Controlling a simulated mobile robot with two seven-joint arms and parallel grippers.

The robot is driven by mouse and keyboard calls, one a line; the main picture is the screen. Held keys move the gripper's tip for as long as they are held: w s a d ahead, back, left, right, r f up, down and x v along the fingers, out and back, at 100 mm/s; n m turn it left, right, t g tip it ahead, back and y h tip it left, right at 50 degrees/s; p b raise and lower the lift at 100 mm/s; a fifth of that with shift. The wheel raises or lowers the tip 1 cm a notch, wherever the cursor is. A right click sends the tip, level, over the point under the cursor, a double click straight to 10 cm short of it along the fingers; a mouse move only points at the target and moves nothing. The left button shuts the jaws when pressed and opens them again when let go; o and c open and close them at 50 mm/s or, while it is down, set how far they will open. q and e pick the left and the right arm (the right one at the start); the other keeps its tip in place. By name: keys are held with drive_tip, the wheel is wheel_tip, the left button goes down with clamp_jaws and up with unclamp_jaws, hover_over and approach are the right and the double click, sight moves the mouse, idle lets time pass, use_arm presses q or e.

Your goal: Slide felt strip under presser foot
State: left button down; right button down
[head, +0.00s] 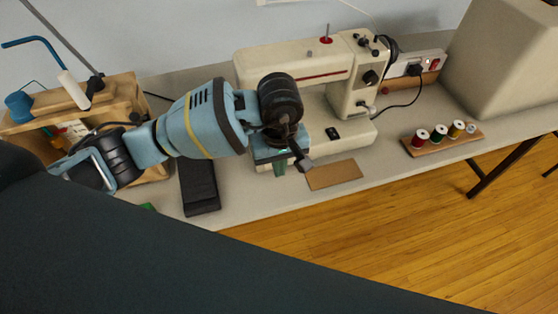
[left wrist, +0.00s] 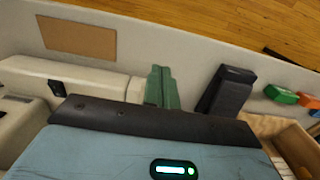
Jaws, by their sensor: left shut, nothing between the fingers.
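The cream sewing machine (head: 292,65) stands at the back of the table; its bed also shows in the left wrist view (left wrist: 100,80). My left gripper (head: 280,169) is shut and empty, left of the tan piece and in front of the bed's left part. Its green fingers (left wrist: 160,88) touch each other. My right gripper is not in view.
A black oblong object (head: 199,186) lies left of my gripper. A wooden organiser (head: 120,95) stands at far left. Thread spools on a wooden holder (head: 445,142) stand at right. A green block (left wrist: 281,95) and an orange one (left wrist: 308,101) show in the wrist view.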

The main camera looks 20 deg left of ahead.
use_arm(q)
wheel_tip(320, 180, down, 7)
drive_tip(key=shift+r, duration=0.2)
drive_tip(key=shift+w+a+f, duration=0.15)
drive_tip(key=shift+w+a, duration=0.2)
drive_tip(key=shift+w, duration=0.25)
drive_tip(key=shift+w+a+f, duration=0.15)
drive_tip(key=shift+w+a, duration=0.2)
drive_tip(key=shift+w, duration=0.2)
drive_tip(key=shift+w+a, duration=0.4)
drive_tip(key=shift+w, duration=0.1)
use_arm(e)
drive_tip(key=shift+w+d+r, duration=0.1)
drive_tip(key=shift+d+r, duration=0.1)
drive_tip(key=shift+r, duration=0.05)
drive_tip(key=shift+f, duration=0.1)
